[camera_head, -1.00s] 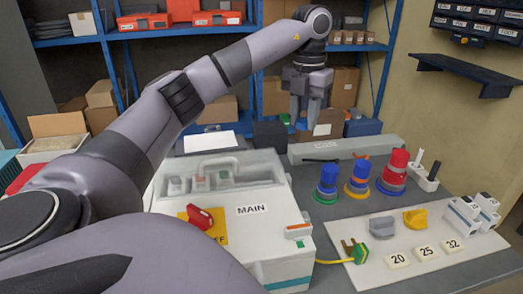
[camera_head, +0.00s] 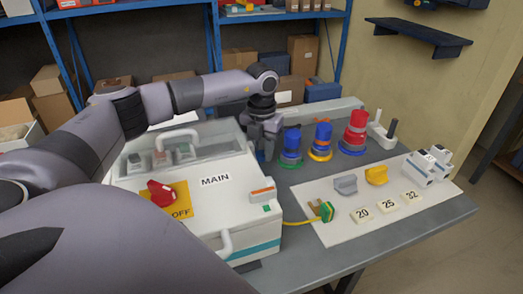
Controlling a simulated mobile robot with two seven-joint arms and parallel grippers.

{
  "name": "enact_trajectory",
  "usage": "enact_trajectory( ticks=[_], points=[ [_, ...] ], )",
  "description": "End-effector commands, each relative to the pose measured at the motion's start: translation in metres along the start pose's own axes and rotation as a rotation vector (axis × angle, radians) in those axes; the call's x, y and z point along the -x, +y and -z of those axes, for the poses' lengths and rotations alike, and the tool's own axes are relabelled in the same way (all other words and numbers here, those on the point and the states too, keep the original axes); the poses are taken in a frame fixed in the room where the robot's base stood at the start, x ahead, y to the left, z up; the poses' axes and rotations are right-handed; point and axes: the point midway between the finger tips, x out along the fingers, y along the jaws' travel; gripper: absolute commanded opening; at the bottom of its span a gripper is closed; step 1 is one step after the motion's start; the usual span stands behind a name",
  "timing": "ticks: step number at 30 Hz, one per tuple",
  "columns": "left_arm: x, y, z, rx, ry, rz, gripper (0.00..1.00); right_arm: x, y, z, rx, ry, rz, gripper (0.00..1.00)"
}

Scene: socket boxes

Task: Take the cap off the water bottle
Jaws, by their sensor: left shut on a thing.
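I see no water bottle and no cap in the head view. My left gripper (camera_head: 266,149) points down just behind the right back corner of the white MAIN box, left of a blue socket plug (camera_head: 291,146). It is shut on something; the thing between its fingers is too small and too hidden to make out. My right gripper is out of view.
The MAIN box (camera_head: 226,206) has a red switch (camera_head: 162,193) on top. Blue and red plugs (camera_head: 355,133) stand at the back. A white board (camera_head: 372,222) carries yellow and grey knobs. The grey table (camera_head: 405,240) is clear at front right.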

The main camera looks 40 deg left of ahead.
Motion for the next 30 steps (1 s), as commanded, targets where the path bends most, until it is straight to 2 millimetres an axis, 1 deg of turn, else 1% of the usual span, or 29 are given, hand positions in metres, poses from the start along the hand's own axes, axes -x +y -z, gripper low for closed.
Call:
enact_trajectory(
  ticks=[2, 9, 12, 13, 14, 15, 25, 28, 30],
  points=[
    [-0.004, 0.000, 0.000, 0.000, 0.000, 0.000, 0.00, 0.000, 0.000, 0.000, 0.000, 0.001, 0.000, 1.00],
    [-0.004, 0.000, 0.000, 0.000, 0.000, 0.000, 0.00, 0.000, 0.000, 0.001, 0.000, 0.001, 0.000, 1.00],
    [-0.007, 0.000, 0.000, 0.000, 0.000, 0.000, 0.00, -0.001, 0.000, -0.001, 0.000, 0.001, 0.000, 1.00],
    [-0.007, 0.000, 0.000, 0.000, -0.001, 0.001, 0.35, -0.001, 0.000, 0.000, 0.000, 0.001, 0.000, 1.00],
    [-0.007, 0.000, 0.000, 0.000, -0.001, 0.001, 0.45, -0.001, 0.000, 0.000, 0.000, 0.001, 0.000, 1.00],
    [-0.007, 0.000, 0.000, 0.000, -0.001, 0.001, 0.58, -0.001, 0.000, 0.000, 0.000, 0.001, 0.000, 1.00],
    [-0.004, 0.000, 0.000, 0.000, -0.001, 0.001, 0.58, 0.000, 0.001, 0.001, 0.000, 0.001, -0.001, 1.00],
    [0.004, 0.000, -0.001, 0.000, -0.003, 0.002, 0.58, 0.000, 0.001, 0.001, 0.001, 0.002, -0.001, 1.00],
    [0.016, 0.000, -0.001, 0.000, -0.004, 0.002, 0.58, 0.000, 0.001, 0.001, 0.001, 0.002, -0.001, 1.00]
  ],
)
